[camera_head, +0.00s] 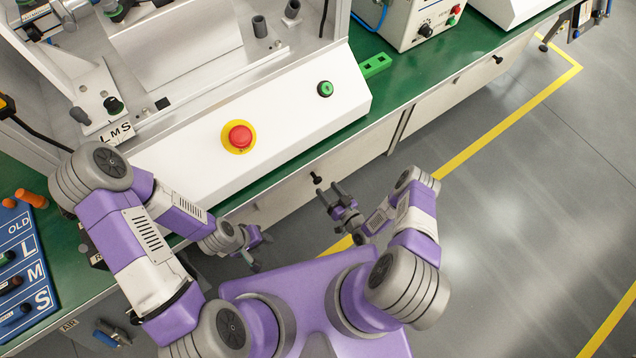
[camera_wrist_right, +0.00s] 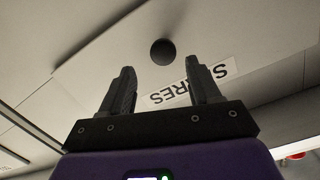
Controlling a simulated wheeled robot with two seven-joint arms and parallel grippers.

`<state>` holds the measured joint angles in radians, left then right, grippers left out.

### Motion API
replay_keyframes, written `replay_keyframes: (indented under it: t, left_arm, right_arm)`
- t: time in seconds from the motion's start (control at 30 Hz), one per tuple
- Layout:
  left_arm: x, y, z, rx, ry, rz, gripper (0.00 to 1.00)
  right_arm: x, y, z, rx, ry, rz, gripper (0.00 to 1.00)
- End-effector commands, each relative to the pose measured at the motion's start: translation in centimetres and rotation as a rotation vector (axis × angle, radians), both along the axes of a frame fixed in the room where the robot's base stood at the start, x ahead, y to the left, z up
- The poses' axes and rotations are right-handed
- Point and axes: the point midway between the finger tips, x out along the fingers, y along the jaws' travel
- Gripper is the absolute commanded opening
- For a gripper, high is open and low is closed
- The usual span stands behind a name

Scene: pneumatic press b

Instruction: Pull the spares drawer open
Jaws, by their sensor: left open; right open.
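The spares drawer (camera_head: 355,160) is the white front under the green bench edge, with a black knob (camera_head: 316,178). It looks shut. In the right wrist view the knob (camera_wrist_right: 162,52) is a dark round end just beyond the fingertips, centred between them. A SPARES label (camera_wrist_right: 160,97), upside down, is partly hidden behind a finger. My right gripper (camera_head: 332,193) is open and empty, close in front of the knob, its fingers pointing at the drawer front; it also shows in the wrist view (camera_wrist_right: 160,70). My left gripper (camera_head: 262,252) is open and empty, left of the drawer knob.
The press's white panel with a red emergency button (camera_head: 240,137) and a green button (camera_head: 325,89) stands on the bench (camera_head: 400,75). Another drawer knob (camera_head: 497,59) is further right. A blue tool board (camera_head: 25,265) lies at left. The grey floor right is clear.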

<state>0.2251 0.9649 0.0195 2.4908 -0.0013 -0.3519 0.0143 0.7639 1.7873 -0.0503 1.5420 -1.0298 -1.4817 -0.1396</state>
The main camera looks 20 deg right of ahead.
Motion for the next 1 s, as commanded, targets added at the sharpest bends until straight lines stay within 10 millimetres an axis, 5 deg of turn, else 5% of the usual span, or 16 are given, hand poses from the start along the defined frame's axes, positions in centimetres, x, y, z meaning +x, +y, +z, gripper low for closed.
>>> replay_keyframes:
  t: [0.17, 0.63, 1.0]
  left_arm:
    - [0.0, 0.0, -0.8, 0.000, -0.001, -0.001, 0.43]
    - [0.0, 0.0, -2.5, 0.000, -0.001, 0.000, 0.43]
    - [0.0, 0.0, -2.6, 0.000, -0.001, -0.001, 0.43]
  right_arm:
    - [-0.9, 0.2, -0.6, 0.018, -0.109, -0.003, 0.62]
    - [5.0, 2.3, -0.5, 0.018, -0.118, -0.001, 0.62]
    - [6.0, 2.7, -0.4, 0.019, -0.116, -0.003, 0.62]
